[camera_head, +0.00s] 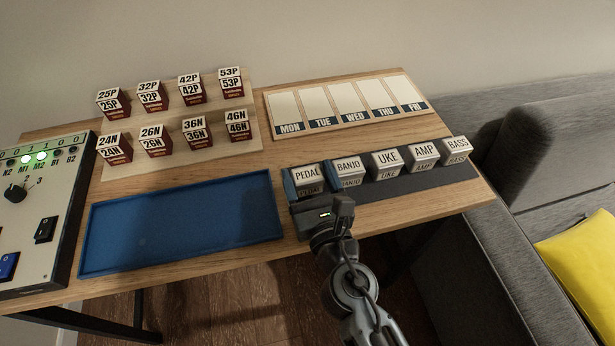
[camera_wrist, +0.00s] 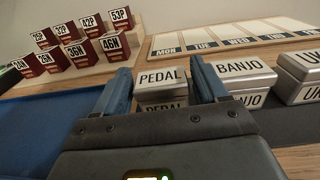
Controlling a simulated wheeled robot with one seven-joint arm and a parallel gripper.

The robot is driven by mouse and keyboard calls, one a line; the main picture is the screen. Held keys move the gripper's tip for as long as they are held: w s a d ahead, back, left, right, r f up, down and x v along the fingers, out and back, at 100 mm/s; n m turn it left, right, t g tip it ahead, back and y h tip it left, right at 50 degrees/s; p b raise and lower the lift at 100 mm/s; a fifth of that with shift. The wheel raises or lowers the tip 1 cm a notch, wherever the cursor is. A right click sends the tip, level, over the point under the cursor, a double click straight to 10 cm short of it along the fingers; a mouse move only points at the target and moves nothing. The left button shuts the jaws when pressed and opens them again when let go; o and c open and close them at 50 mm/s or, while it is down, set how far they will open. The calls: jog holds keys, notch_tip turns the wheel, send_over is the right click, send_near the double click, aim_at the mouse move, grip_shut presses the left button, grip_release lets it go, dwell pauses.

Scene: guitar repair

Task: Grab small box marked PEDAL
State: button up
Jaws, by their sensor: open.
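The small silver box marked PEDAL (camera_head: 307,175) is the leftmost in a row of metal boxes on a dark mat. In the wrist view the PEDAL box (camera_wrist: 162,82) shows between the two blue fingers of my gripper (camera_wrist: 165,90). My gripper (camera_head: 312,182) is open, with one finger to each side of the box. I cannot tell whether either finger touches it. The right finger lies between the PEDAL box and the BANJO box (camera_wrist: 243,76). The lower front of the PEDAL box is partly hidden by my gripper.
Boxes marked BANJO, UKE (camera_head: 387,163), AMP (camera_head: 424,155) and BASS (camera_head: 457,149) stand to the right on the dark mat (camera_head: 400,184). An empty blue tray (camera_head: 185,222) lies to the left. Small red boxes stand behind it, and a weekday board (camera_head: 346,104) lies at the back.

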jog(key=shift+x, duration=2)
jog(key=shift+c, duration=0.2)
jog(key=c, duration=0.7)
jog(key=shift+r, duration=0.15)
